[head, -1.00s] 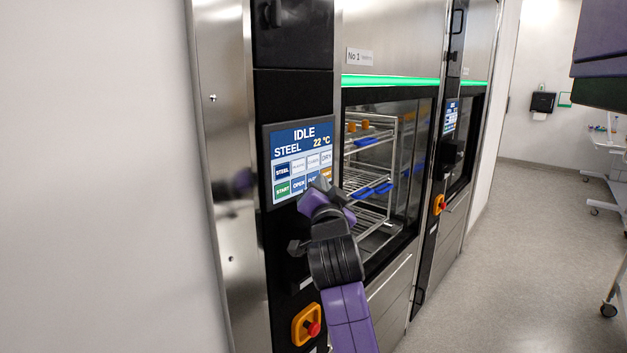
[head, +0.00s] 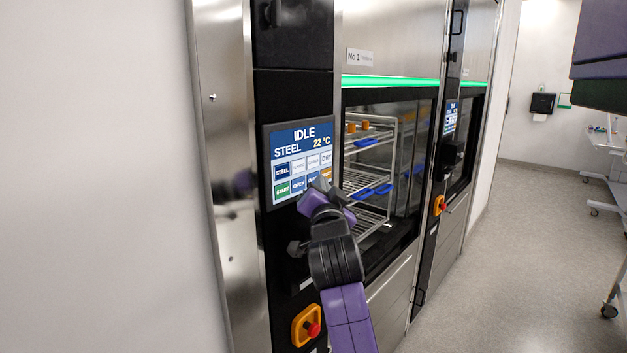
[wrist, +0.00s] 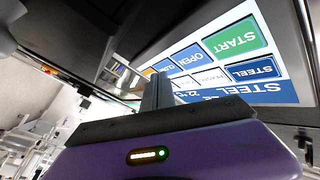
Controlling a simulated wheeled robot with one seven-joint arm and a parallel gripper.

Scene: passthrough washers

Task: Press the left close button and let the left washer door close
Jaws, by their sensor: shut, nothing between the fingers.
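The left washer's touch panel (head: 302,140) reads IDLE, STEEL, 22 °C. Its close button (head: 312,181) is partly hidden by my gripper (head: 321,184), which is shut and empty, its tip at the panel's lower right. In the wrist view the shut fingers (wrist: 157,92) point at the panel, near the close button (wrist: 159,70) beside OPEN. I cannot tell whether the tip touches the glass. The left washer's opening shows racks (head: 368,178) inside. A dark door edge (head: 388,245) stands low across the opening, below the racks' upper shelves.
An orange switch with a red knob (head: 307,325) sits below the panel. A second washer (head: 465,150) stands to the right. A white wall (head: 95,180) is at left. The grey floor (head: 500,260) at right is clear, with a wheeled cart (head: 610,190) at its edge.

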